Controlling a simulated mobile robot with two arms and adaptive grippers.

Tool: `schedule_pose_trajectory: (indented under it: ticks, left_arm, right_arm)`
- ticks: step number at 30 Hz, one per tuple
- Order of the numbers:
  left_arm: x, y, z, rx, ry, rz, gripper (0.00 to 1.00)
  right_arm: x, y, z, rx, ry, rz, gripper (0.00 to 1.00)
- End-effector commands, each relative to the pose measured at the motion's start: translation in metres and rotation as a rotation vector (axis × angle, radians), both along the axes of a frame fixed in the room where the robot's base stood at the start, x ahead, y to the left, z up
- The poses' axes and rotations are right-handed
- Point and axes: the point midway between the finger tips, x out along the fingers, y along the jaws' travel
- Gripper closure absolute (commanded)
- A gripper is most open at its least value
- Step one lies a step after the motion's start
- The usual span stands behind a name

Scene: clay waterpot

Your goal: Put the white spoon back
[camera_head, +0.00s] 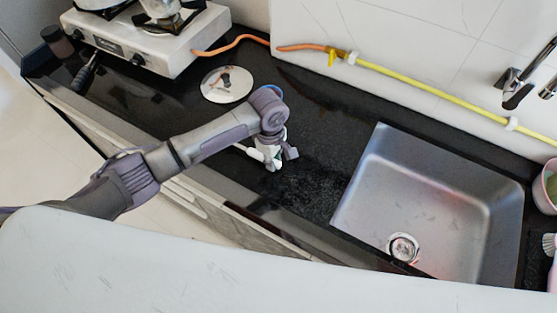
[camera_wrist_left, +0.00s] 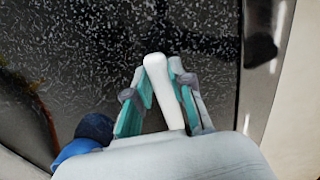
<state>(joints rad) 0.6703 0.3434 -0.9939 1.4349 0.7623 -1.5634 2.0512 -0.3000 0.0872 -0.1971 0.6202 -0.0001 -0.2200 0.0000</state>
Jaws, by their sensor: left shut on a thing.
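The white spoon (camera_wrist_left: 160,85) is between the teal-padded fingers of my left gripper (camera_wrist_left: 163,105) in the left wrist view, its pale end pointing up in the picture. My left gripper is shut on it. In the head view my left gripper (camera_head: 274,157) is over the black counter, between the stove and the sink, and a short white piece of the spoon (camera_head: 241,147) shows to its left. The rest of the spoon is hidden by the gripper. My right gripper is not in view.
A round white disc (camera_head: 222,92) with a dark middle lies on the black counter (camera_head: 325,118) behind my left arm. A white gas stove (camera_head: 160,50) stands at upper left. A steel sink (camera_head: 450,195) is at right. An orange and yellow hose (camera_head: 430,93) runs along the wall.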

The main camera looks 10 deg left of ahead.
Motion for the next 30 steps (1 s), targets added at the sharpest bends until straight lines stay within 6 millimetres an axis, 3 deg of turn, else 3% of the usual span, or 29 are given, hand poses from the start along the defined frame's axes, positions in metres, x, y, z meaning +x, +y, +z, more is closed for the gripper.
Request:
schedule_pose_trajectory:
  ticks: [3, 15, 16, 20, 30]
  left_arm:
    - [0.0, -0.001, -0.01, -0.001, -0.002, -0.001, 1.0]
    - [0.0, -0.001, -0.015, -0.001, -0.001, -0.001, 1.0]
    - [0.0, -0.001, -0.016, -0.002, 0.0, -0.001, 0.77]
    - [0.0, -0.001, -0.015, -0.001, -0.001, -0.001, 0.55]
    - [0.0, 0.0, -0.013, -0.001, -0.003, -0.001, 0.53]
  right_arm:
    - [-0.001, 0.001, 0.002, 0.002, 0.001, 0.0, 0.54]
    - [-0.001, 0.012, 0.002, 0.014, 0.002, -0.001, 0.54]
    - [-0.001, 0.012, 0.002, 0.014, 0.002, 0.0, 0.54]
    - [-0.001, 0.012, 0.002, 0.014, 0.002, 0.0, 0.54]
    - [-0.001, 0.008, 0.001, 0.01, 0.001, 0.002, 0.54]
